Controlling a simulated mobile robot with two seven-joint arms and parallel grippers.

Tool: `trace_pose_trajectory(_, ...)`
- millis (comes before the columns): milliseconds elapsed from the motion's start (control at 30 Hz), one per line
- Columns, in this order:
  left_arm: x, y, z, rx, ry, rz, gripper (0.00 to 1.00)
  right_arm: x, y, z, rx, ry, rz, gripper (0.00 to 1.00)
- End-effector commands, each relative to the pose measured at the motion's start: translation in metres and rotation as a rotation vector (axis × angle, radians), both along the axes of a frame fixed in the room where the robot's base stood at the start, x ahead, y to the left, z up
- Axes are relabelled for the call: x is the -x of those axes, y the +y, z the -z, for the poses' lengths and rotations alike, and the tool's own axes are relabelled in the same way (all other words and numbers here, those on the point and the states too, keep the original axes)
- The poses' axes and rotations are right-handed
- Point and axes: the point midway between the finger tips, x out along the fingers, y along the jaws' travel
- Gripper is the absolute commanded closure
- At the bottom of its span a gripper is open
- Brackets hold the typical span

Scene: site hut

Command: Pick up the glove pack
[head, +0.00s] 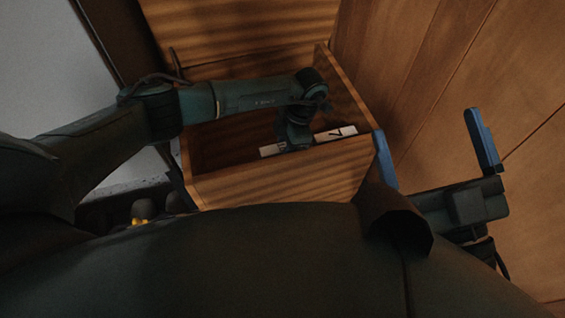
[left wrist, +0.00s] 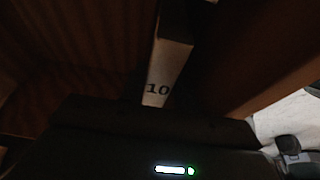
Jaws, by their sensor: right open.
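An open wooden drawer (head: 285,183) holds white pieces low inside. One white piece (head: 336,133) bears a dark mark like a 7, and another white piece (head: 273,149) shows to its left. I cannot tell whether they are one glove pack or two. In the left wrist view a narrow white pack (left wrist: 168,70) marked 10 lies just ahead of the gripper. My left gripper (head: 297,138) reaches down into the drawer beside the white pieces; its fingertips are hidden. My right gripper (head: 432,145) is open and empty, outside the drawer to the right.
The drawer's right wall (head: 348,85) rises beside my left gripper. A wooden panel (head: 440,75) stands on the right. A small yellow object (head: 143,209) sits in the dark at the lower left. The inside of the drawer is deeply shadowed.

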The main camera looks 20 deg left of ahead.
Motion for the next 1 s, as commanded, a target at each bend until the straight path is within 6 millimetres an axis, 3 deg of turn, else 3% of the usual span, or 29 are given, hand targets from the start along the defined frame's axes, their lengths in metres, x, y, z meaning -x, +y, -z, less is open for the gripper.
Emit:
trace_pose_trajectory(333,0.000,0.000,0.000,0.000,0.000,0.000,1.00,0.000,0.000,0.000,-0.001,0.000,0.000,0.00)
trace_pose_trajectory(667,0.000,0.000,-0.003,0.001,-0.001,0.000,1.00,0.000,0.000,-0.002,-0.001,0.000,0.000,0.00)
trace_pose_trajectory(767,0.000,0.000,-0.013,0.000,-0.001,0.001,1.00,0.000,0.000,-0.011,-0.002,0.001,-0.001,0.00)
trace_pose_trajectory(933,-0.001,0.000,-0.041,0.000,-0.002,0.001,1.00,0.012,0.004,0.018,-0.020,0.223,0.003,0.00)
trace_pose_trajectory(1000,-0.001,0.000,-0.057,-0.001,-0.003,0.001,1.00,0.010,0.001,0.014,0.013,0.212,0.024,0.00)
